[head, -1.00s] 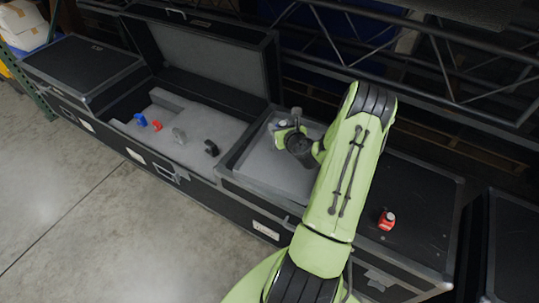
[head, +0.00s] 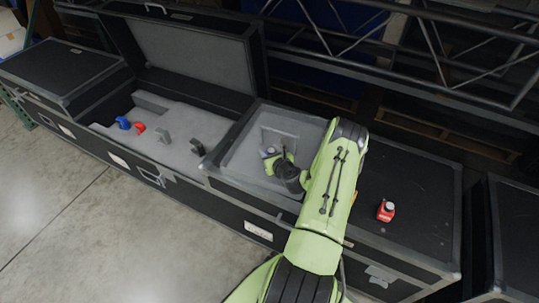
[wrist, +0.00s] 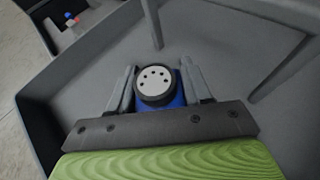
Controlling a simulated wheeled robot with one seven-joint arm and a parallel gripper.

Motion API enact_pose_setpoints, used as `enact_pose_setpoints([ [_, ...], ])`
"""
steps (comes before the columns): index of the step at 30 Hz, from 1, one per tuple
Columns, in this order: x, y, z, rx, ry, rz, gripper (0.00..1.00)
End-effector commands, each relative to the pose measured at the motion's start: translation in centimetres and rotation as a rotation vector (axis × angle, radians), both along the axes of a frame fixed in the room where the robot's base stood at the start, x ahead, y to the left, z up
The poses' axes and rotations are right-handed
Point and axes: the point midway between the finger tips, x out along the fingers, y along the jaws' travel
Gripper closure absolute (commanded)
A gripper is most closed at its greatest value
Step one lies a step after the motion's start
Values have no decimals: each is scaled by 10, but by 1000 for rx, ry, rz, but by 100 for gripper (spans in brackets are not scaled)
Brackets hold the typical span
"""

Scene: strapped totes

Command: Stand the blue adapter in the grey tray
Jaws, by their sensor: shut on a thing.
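The blue adapter (wrist: 180,98) is between the two fingers of my gripper (wrist: 158,78) in the wrist view. Its round pale end face with several small holes points toward the camera. My gripper is shut on it. In the head view my gripper (head: 270,155) is over the inside of the grey tray (head: 237,160), and only a small bit of the adapter shows there. The tray floor (wrist: 85,85) lies around the gripper in the wrist view. I cannot tell whether the adapter touches the floor.
An open case with a foam bed (head: 180,158) is left of the tray, holding blue (head: 122,123), red (head: 139,128), grey (head: 163,136) and black (head: 197,149) pieces. A thin grey frame (head: 281,130) stands in the tray.

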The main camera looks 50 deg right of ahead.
Motion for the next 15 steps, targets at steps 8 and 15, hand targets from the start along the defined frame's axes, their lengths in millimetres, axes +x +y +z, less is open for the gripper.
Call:
enact_pose_setpoints([
  [8, 0, 0, -2, 0, 1, 0, 36],
  [15, 0, 0, -2, 1, 1, 0, 26],
])
